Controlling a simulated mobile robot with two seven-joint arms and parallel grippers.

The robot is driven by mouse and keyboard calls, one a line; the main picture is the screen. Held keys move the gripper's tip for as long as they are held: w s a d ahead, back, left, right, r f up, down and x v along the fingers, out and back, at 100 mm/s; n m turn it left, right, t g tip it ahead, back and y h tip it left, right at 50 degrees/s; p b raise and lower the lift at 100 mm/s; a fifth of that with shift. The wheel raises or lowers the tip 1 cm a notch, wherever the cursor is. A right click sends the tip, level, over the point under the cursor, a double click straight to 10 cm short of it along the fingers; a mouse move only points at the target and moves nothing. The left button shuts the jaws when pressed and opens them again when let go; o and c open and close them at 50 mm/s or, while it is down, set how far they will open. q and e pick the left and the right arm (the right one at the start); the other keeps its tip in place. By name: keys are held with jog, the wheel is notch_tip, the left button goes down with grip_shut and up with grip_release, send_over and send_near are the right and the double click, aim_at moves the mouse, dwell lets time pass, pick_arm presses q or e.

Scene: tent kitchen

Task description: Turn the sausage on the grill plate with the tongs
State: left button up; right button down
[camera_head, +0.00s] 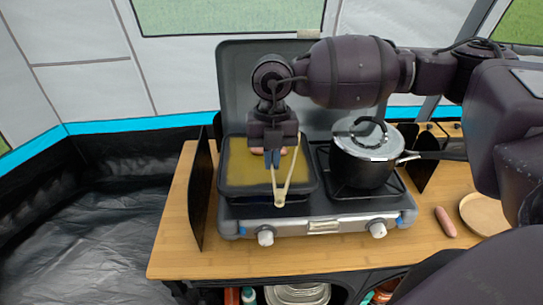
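The grill plate (240,175) is a black-rimmed pan with a yellowish-brown surface on the left of the stove. A pinkish sausage (257,151) lies on it, mostly hidden behind my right gripper. The pale V-shaped tongs (280,198) have their joined end towards me, over the plate's front edge. Their two arms spread away from me, and their tips are hidden or too small to tell. My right gripper (272,163) points down over the plate; its blue fingers are close together at the tongs' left arm and look shut on it. My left gripper is out of view.
A lidded black pot (362,170) stands on the right burner, its handle pointing right. A second sausage (445,222) lies on the wooden table (190,262) beside a round wooden plate (486,214). The raised stove lid (235,75) and dark side panels (202,190) border the stove.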

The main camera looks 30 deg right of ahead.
jog(key=shift+f, duration=0.35)
jog(key=shift+s+a, duration=0.15)
jog(key=shift+s, duration=0.1)
dwell(0.4)
jog(key=shift+f, duration=0.1)
jog(key=shift+s+a, duration=0.15)
jog(key=shift+s, duration=0.1)
dwell(0.3)
jog(key=shift+s+a+r+p, duration=0.1)
jog(key=shift+s+r+p, duration=0.1)
jog(key=shift+p, duration=0.15)
